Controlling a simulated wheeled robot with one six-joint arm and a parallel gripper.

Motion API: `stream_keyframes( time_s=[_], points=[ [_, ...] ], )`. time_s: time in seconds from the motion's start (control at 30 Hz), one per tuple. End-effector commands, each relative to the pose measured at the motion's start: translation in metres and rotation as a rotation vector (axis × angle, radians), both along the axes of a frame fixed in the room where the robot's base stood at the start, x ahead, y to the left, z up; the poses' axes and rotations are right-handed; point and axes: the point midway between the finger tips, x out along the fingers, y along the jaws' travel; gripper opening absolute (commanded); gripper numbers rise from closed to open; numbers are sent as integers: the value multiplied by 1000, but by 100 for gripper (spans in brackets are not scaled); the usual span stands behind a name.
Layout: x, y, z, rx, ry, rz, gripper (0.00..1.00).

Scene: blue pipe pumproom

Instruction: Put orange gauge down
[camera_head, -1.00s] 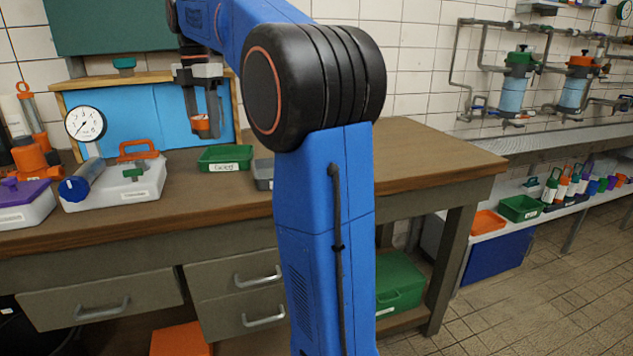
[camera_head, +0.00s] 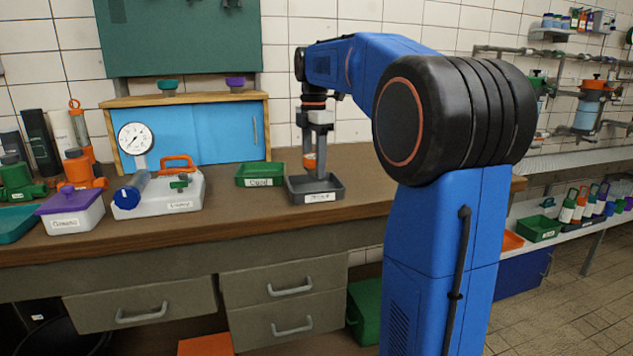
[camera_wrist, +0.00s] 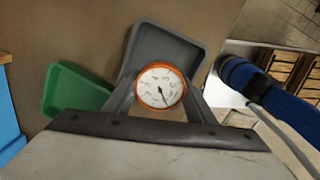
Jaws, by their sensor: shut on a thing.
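The orange gauge (camera_wrist: 162,87) has a white dial with a dark needle and an orange rim. It shows small and orange between the fingers in the head view (camera_head: 310,161). My gripper (camera_head: 314,158) points down and is shut on it. The gauge is above the grey tray (camera_head: 316,190), which has a white label on its front. In the wrist view the tray (camera_wrist: 163,48) lies behind and beyond the gauge. From these views I cannot tell whether the gauge touches the tray.
A green labelled tray (camera_head: 261,175) stands just left of the grey one. Further left are a white box with an orange handle (camera_head: 178,187), a round white-faced gauge (camera_head: 135,139) and a purple-lidded box (camera_head: 71,208). A blue-doored cabinet (camera_head: 190,130) stands behind. Bare bench (camera_head: 240,207) lies in front.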

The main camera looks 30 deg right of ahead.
Motion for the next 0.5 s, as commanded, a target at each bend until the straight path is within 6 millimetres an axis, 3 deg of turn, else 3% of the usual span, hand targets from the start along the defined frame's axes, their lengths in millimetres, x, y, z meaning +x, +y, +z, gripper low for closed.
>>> stream_keyframes(
  time_s=[0.5],
  points=[
    [0, 0, -46, 0, 0, 0, 19]
  ],
)
